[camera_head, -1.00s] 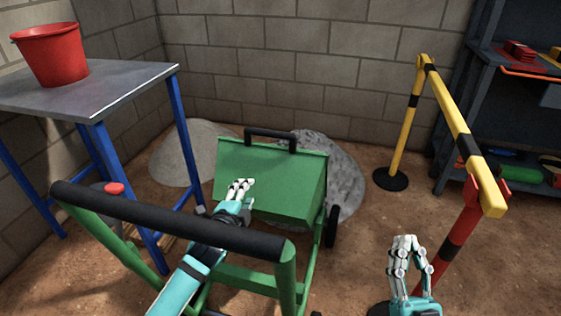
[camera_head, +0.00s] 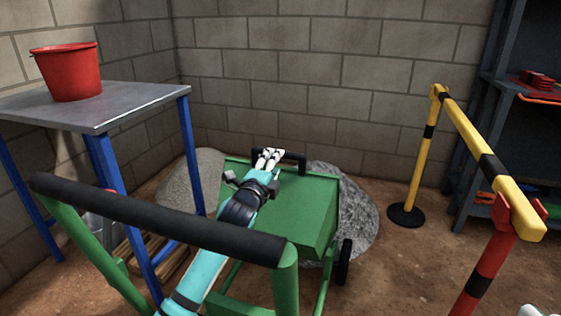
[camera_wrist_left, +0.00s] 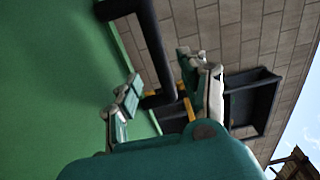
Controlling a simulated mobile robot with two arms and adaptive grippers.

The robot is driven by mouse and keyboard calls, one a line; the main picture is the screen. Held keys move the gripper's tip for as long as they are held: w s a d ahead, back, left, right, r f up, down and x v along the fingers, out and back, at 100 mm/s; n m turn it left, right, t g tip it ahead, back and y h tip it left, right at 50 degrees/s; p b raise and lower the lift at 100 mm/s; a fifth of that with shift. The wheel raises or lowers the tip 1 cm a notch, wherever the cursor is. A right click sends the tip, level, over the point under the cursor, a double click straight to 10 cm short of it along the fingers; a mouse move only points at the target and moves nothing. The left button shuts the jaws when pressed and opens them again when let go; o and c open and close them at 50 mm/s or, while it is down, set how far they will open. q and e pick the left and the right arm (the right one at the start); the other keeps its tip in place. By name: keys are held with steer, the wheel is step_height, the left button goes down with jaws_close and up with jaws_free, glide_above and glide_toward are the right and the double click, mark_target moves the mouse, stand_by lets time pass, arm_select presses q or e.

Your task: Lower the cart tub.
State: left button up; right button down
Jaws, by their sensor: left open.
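The green cart tub (camera_head: 308,215) is tilted on its cart, with a black handle (camera_head: 299,156) on its far upper edge. My left gripper (camera_head: 268,156) is open at the left part of this handle. In the left wrist view, the handle (camera_wrist_left: 152,48) passes by the fingers of the left gripper (camera_wrist_left: 163,88); I cannot tell whether they touch it. The tub's green face (camera_wrist_left: 55,80) fills the left of that view. My right gripper (camera_head: 543,311) barely shows at the bottom right corner, its fingers mostly cut off.
A table (camera_head: 110,105) with a red bucket (camera_head: 68,73) stands left. A gravel pile (camera_head: 355,215) lies behind the cart. A yellow-black barrier (camera_head: 475,145) stands right, with bare ground before it.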

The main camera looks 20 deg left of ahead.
arm_select(q)
steer(key=w+b, duration=0.1)
steer(key=w, duration=0.4)
steer(key=shift+w+d, duration=0.1)
steer(key=shift+w, duration=0.3)
steer(key=shift+c, duration=0.3)
jaws_close()
stand_by(0.4)
